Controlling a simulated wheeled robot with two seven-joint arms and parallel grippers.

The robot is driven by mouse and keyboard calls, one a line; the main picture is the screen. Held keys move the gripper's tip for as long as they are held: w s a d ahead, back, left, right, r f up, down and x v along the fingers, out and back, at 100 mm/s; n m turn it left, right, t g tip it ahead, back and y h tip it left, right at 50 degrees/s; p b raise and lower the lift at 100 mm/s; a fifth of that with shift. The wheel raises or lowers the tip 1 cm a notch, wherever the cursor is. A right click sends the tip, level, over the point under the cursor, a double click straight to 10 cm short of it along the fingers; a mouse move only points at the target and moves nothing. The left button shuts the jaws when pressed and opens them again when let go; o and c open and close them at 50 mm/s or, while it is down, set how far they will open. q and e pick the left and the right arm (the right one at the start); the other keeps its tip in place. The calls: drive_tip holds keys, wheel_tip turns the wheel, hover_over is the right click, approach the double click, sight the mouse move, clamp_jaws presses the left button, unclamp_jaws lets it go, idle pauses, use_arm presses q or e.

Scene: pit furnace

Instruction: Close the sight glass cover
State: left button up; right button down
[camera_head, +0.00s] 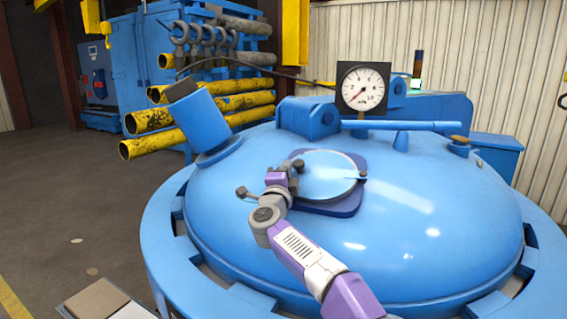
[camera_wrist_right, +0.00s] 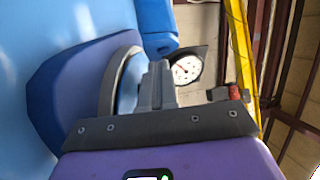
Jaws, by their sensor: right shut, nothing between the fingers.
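The sight glass cover (camera_head: 328,177) is a round light blue disc with a pale rim, on a dark blue plate (camera_head: 345,207) on top of the domed furnace lid. It lies about flat over the plate; I cannot tell whether it is fully seated. A small knob (camera_head: 362,175) sits at its right edge. My right gripper (camera_head: 296,166) is shut and empty at the disc's left edge. In the right wrist view its grey fingers (camera_wrist_right: 156,85) are together, close beside the disc's rim (camera_wrist_right: 108,85); contact is unclear. My left gripper is out of view.
A pressure gauge (camera_head: 362,88) stands behind the cover, beside a long blue bar (camera_head: 390,125). A blue angled cylinder (camera_head: 199,118) rises at the lid's left, and a small dark knob (camera_head: 242,191) stands left of my gripper. Yellow pipes (camera_head: 160,120) are racked behind.

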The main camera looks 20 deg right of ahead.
drive_tip(key=m+h+p, duration=0.1)
drive_tip(key=w+r+m+g+h+p, duration=0.1)
drive_tip(key=p, duration=0.1)
drive_tip(key=shift+w+d+h, duration=0.15)
drive_tip(key=shift+d+h, duration=0.15)
drive_tip(key=shift+w+d+f+m+g+h+p, duration=0.15)
drive_tip(key=shift+m+g+h+p, duration=0.55)
drive_tip(key=shift+g+p, duration=0.1)
